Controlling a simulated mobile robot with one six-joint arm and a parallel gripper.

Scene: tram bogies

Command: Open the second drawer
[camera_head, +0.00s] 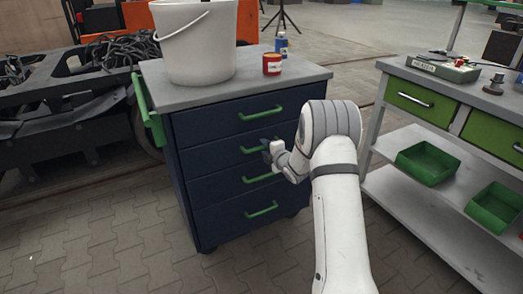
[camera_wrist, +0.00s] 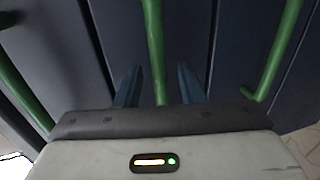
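The dark blue drawer cabinet (camera_head: 190,185) has a stack of drawers with green bar handles. The second drawer (camera_head: 205,160) looks flush with the others. Its green handle (camera_head: 250,150) is partly hidden by my gripper (camera_head: 272,152), which is at the cabinet front. In the wrist view the handle (camera_wrist: 154,45) runs between the two blue fingers of my gripper (camera_wrist: 159,88). The fingers are open, with a visible gap on each side of the handle. Neighbouring handles show at the left (camera_wrist: 22,92) and right (camera_wrist: 277,52).
A white bucket (camera_head: 197,50), a red can (camera_head: 272,65) and a blue bottle (camera_head: 281,45) stand on the cabinet top. A workbench with green drawers (camera_head: 420,103) and green bins (camera_head: 428,163) is at the right. Paved floor (camera_head: 110,245) is clear at left front.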

